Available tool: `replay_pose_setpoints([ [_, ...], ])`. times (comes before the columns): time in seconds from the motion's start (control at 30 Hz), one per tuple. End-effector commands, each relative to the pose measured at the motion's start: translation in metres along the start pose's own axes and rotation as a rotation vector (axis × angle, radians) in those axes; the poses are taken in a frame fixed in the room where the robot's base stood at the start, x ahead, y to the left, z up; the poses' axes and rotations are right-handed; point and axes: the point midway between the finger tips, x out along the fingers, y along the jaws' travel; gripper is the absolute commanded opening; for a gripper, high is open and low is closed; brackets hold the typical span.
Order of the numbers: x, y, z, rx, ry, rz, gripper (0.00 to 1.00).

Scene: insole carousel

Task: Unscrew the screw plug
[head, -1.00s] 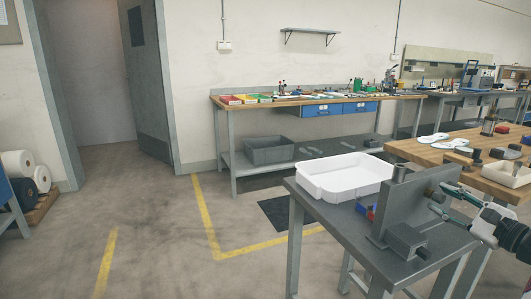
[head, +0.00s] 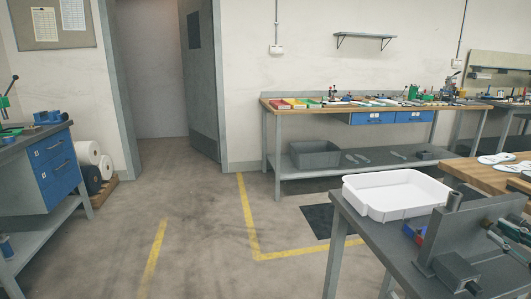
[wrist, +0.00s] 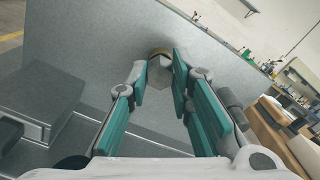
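The screw plug (wrist: 160,76) shows in the wrist view as a pale, faceted head with a brass-coloured ring behind it, set against a grey upright plate (wrist: 105,40). My gripper (wrist: 160,68) has its two green-padded fingers spread, one on each side of the plug. Whether either finger touches the plug I cannot tell. In the head view, the plate (head: 470,232) stands on a grey bench at lower right. My gripper (head: 498,229) is in front of the plate there, cut by the right edge. The plug is hard to make out in that view.
A white tray (head: 397,212) sits on the grey bench (head: 385,249) left of the plate, near a small blue and red bin (head: 414,232). A grey block (head: 455,270) lies at the plate's foot. Open floor (head: 190,235) extends to the left.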

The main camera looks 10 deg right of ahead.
Motion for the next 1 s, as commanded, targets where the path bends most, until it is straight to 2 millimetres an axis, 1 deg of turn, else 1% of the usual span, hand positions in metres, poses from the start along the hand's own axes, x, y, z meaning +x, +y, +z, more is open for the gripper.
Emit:
replay_pose_setpoints([
  [0.03,-0.0001,-0.0001,0.0001,-0.001,0.000,0.000,0.02],
  [0.07,-0.0001,-0.0001,0.0001,-0.001,0.000,0.000,0.00],
  [0.3,0.0002,0.0001,-0.0005,-0.020,0.000,0.000,0.00],
  [1.0,0.0004,0.0008,-0.0017,-0.303,-0.001,0.000,0.00],
])
